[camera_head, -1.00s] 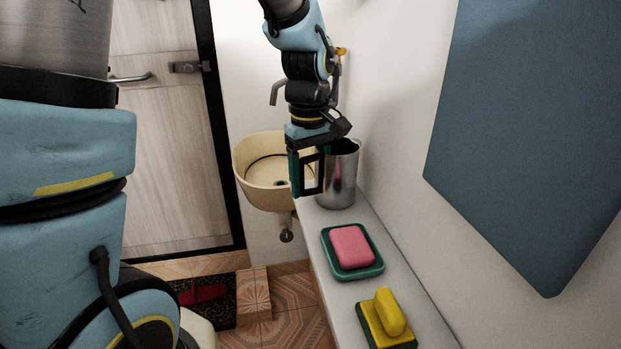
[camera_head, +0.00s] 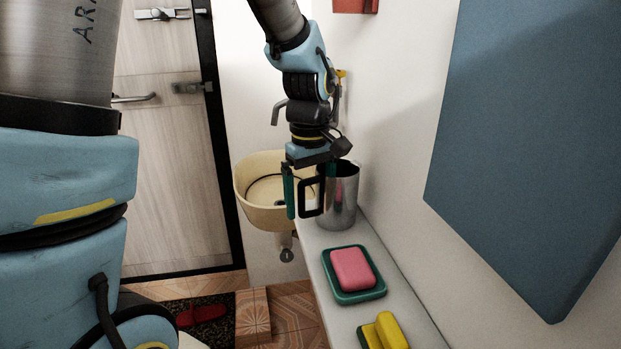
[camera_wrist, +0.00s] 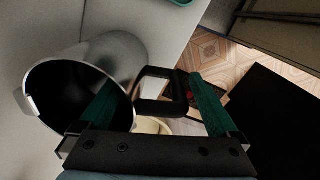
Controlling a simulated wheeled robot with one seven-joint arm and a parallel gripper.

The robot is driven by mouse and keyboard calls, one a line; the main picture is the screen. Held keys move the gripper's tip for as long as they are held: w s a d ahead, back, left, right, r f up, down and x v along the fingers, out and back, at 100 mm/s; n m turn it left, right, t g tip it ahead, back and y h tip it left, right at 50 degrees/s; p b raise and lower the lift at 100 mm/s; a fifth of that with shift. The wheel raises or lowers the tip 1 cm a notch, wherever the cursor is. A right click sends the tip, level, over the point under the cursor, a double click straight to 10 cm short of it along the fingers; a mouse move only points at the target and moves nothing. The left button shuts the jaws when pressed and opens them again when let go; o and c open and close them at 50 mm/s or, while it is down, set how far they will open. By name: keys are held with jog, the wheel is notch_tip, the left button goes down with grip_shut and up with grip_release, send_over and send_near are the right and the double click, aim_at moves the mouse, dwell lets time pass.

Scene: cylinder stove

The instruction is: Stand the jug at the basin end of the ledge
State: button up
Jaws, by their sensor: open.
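The jug (camera_head: 343,197) is a grey metal vessel with a black handle (camera_head: 306,198). It stands upright at the far end of the white ledge (camera_head: 316,238), beside the cream basin (camera_head: 262,212). My gripper (camera_head: 309,190) is open, its green fingers apart on either side of the handle. In the wrist view the jug (camera_wrist: 128,58) shows its dark open mouth, and the handle (camera_wrist: 160,90) lies between the fingers of my gripper (camera_wrist: 155,98). One finger overlaps the jug's mouth in that view. Whether the fingers touch the jug cannot be told.
A pink soap in a green dish (camera_head: 377,292) and a yellow and green sponge (camera_head: 383,331) lie nearer on the ledge. A wall is close on the right, with a blue panel (camera_head: 530,150).

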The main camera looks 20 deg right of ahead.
notch_tip(320, 180, up, 12)
jog(key=shift+a+f+b, duration=0.1)
jog(key=shift+f+b, duration=0.1)
jog(key=shift+b, duration=0.2)
jog(key=a+f+m, duration=0.1)
jog(key=a+f, duration=0.3)
jog(key=a, duration=0.4)
jog(key=a+f+m+t, duration=0.1)
jog(key=a+f, duration=0.4)
jog(key=a, duration=0.3)
jog(key=w+a+f+m, duration=0.1)
jog(key=a+f, duration=0.4)
jog(key=a, duration=0.4)
jog(key=shift+m+t, duration=0.3)
jog(key=shift+t, duration=0.1)
jog(key=shift+w+a, duration=0.1)
jog(key=shift+w, duration=0.05)
